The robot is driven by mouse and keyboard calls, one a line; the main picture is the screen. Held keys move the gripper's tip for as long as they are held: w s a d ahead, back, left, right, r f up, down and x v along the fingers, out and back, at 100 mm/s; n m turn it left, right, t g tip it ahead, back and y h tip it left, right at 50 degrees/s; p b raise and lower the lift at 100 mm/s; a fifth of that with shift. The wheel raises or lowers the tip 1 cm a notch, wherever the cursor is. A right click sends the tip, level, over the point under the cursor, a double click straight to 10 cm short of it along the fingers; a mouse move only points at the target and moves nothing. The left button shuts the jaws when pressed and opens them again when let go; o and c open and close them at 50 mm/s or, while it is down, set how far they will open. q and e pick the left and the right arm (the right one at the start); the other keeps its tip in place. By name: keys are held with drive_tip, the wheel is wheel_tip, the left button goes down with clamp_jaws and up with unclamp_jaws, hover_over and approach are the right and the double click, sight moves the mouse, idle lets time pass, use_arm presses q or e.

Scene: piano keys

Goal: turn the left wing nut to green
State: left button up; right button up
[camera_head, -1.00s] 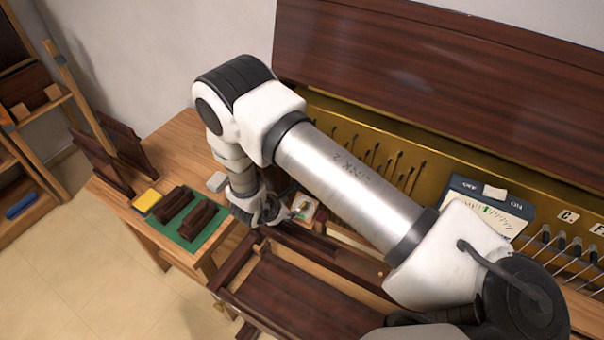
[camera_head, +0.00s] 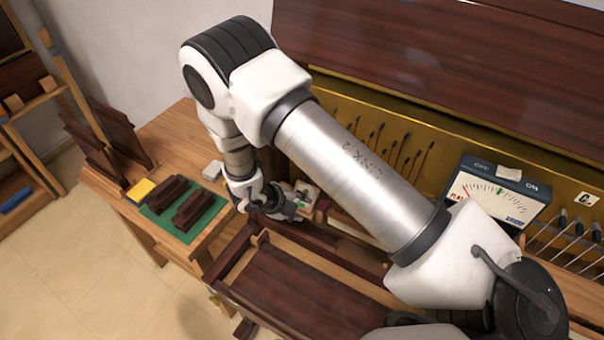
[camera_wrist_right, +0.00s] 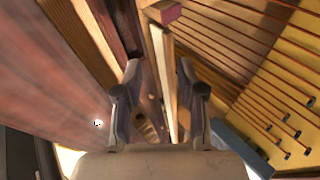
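My right gripper (camera_head: 290,204) is low at the left end of the piano's open front, its arm reaching across the head view. In the right wrist view the two fingers (camera_wrist_right: 158,78) stand apart with a gap between them, so it is open. A pale wooden strip (camera_wrist_right: 167,75) and a small brownish part (camera_wrist_right: 148,127) show between and beyond the fingers. A small whitish patch with green (camera_head: 304,200) shows beside the gripper in the head view. I cannot make out the left wing nut for certain. My left gripper is not in view.
A meter box (camera_head: 492,196) stands at the right on the piano's gold plate. Two dark blocks lie on a green mat (camera_head: 157,223) beside a yellow pad (camera_head: 141,190) on the wooden bench left of the gripper. The raised dark lid (camera_head: 440,60) stands behind.

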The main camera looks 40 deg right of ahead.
use_arm(q)
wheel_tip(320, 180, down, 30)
drive_tip(key=b, duration=2.7)
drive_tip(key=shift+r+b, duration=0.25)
drive_tip(key=shift+b, duration=0.1)
use_arm(e)
drive_tip(key=w+d+f+m+t, duration=0.2)
drive_tip(key=w+m, duration=0.4)
drive_tip(key=m, duration=1.3)
drive_tip(key=shift+w+d+f+m+t, duration=0.2)
drive_tip(key=shift+f+m+t, duration=0.2)
drive_tip(key=shift+f+t, duration=0.15)
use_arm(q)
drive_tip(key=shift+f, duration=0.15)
use_arm(e)
drive_tip(key=shift+f, duration=0.15)
drive_tip(key=shift+b+x, duration=3.45)
drive_tip(key=shift+x, duration=0.2)
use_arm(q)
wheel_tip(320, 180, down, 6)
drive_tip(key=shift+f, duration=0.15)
use_arm(e)
drive_tip(key=shift+a, duration=0.1)
